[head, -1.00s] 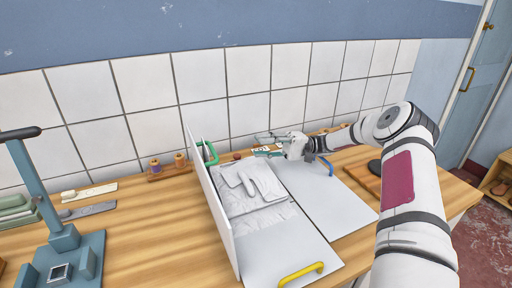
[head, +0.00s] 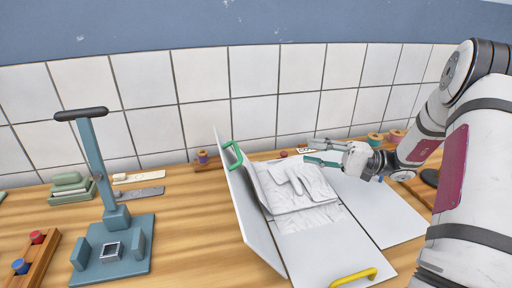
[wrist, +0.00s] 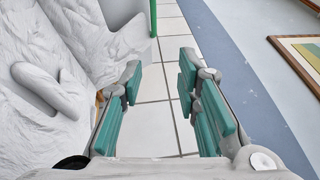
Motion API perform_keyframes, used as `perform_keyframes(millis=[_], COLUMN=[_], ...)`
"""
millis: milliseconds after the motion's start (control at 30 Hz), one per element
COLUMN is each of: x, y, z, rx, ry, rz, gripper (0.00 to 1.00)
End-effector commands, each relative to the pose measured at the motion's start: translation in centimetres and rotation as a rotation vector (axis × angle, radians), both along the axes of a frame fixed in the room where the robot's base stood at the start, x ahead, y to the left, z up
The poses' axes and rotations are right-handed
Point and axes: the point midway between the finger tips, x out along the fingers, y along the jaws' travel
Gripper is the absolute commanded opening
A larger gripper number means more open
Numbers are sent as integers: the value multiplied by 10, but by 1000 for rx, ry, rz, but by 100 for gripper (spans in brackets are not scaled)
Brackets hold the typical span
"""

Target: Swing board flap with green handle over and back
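The white board flap (head: 243,193) stands raised at the left side of the folding board, with its green handle (head: 232,155) near the far top end. The handle's green bar (wrist: 153,18) also shows at the top of the wrist view. A white, wrinkled garment (head: 296,190) lies on the board's middle panel (head: 318,254). My gripper (head: 312,152) is open and empty, to the right of the green handle and apart from it, near the garment's far end. In the wrist view, its teal finger pads (wrist: 160,95) stand apart with nothing between them.
A yellow handle (head: 355,278) is on the board's near edge. The right panel (head: 385,212) lies flat. A blue press stand (head: 115,245) is at the left. Thread spools (head: 375,139) stand near the tiled wall.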

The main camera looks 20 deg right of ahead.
Motion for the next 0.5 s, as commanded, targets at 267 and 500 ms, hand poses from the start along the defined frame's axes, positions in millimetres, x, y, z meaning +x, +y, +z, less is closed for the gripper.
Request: perform_keyframes(millis=[267,500], x=[2,18], y=[12,53], z=[5,10], rx=[-7,-7], ry=[-3,-1], rz=[-33,-29], gripper=[30,30])
